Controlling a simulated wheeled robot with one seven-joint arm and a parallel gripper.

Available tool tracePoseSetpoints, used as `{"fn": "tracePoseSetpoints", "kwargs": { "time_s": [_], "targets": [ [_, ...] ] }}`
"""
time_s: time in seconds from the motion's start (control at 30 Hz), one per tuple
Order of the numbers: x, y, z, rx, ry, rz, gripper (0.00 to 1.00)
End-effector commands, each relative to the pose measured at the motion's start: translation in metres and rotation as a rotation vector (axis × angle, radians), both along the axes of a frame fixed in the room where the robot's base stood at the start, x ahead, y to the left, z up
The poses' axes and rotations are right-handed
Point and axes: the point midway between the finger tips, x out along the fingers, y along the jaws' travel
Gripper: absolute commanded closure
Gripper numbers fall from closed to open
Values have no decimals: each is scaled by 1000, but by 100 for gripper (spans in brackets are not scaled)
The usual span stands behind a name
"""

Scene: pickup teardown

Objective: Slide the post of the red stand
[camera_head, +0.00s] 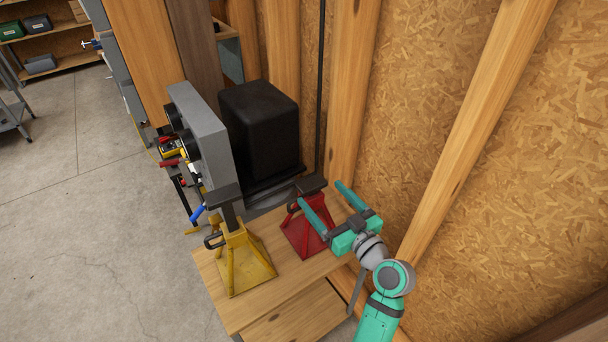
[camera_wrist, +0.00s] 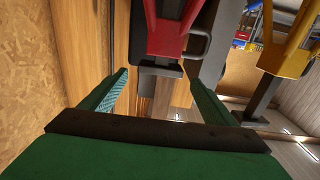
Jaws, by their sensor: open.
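The red stand (camera_head: 303,237) stands on the wooden shelf top, beside the yellow stand. Its dark post (camera_head: 308,186) rises from the red base and ends in a wide dark head. My gripper (camera_head: 320,191) is open, with its two teal fingers pointing at the post from the right. In the wrist view the red stand (camera_wrist: 172,28) appears upside down, its dark post end (camera_wrist: 160,69) lying just ahead of and between my open fingertips (camera_wrist: 158,80). Nothing is gripped. I cannot tell whether a finger touches the post.
The yellow stand (camera_head: 245,262) is to the left, at the shelf top's (camera_head: 285,290) front. A grey speaker-like panel (camera_head: 204,135) and a black box (camera_head: 262,130) stand behind both stands. A wooden stud wall (camera_head: 415,110) is close on the right. Open concrete floor (camera_head: 75,220) lies left.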

Motion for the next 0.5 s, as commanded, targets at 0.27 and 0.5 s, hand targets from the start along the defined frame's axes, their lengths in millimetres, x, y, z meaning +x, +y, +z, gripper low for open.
{"fn": "tracePoseSetpoints", "kwargs": {
  "time_s": [0.27, 0.5],
  "targets": [
    [34, 23, 0, 0, 1, 1, 19],
    [67, 45, 0, 0, 0, 0, 19]
  ]
}}
